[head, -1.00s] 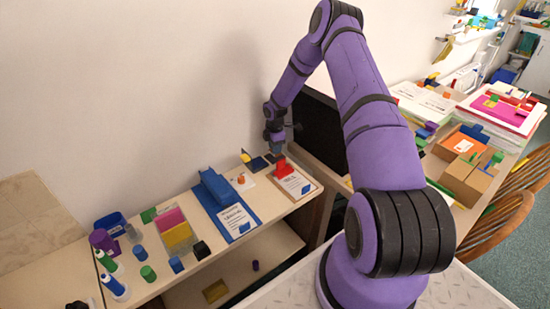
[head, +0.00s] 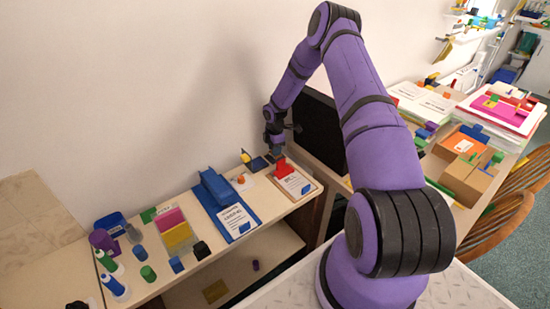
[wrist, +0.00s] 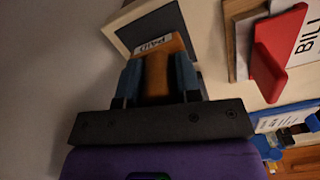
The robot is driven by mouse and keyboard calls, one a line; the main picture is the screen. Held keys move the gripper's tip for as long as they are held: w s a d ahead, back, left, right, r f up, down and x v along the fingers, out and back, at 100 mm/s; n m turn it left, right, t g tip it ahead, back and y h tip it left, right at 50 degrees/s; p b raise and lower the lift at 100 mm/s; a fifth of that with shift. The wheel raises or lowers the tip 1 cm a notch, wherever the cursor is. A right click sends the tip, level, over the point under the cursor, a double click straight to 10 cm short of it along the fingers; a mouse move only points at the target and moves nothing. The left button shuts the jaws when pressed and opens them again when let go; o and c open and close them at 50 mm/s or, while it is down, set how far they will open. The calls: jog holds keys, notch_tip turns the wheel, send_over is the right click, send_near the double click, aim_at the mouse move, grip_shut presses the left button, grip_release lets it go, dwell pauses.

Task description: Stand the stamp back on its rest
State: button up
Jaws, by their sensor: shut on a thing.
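My gripper (wrist: 157,80) is shut on the stamp (wrist: 155,72), whose orange-brown handle shows between the two fingers in the wrist view. A white label reading PAID sits just beyond the handle. Beyond it is a dark square block with a pale edge (wrist: 118,28), perhaps the rest. I cannot tell whether the stamp touches it. In the head view my gripper (head: 277,152) is low over the far right end of the shelf top, beside a dark pad (head: 259,163). The stamp is too small to make out there.
A clipboard with a red clip (head: 284,169) lies close to the gripper; its red clip also shows in the wrist view (wrist: 275,55). A blue clipboard (head: 238,222), bottles and small blocks stand leftward. A black screen (head: 320,130) stands to the right, the wall behind.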

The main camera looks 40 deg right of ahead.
jog(key=shift+f, duration=0.15)
jog(key=o, duration=1.4)
jog(key=shift+r, duration=6.9)
jog(key=shift+s+d+r, duration=0.1)
jog(key=shift+s+d, duration=0.05)
jog(key=shift+s, duration=3.85)
jog(key=shift+s+d, duration=0.15)
jog(key=shift+s, duration=3.85)
jog(key=shift+r, duration=0.1)
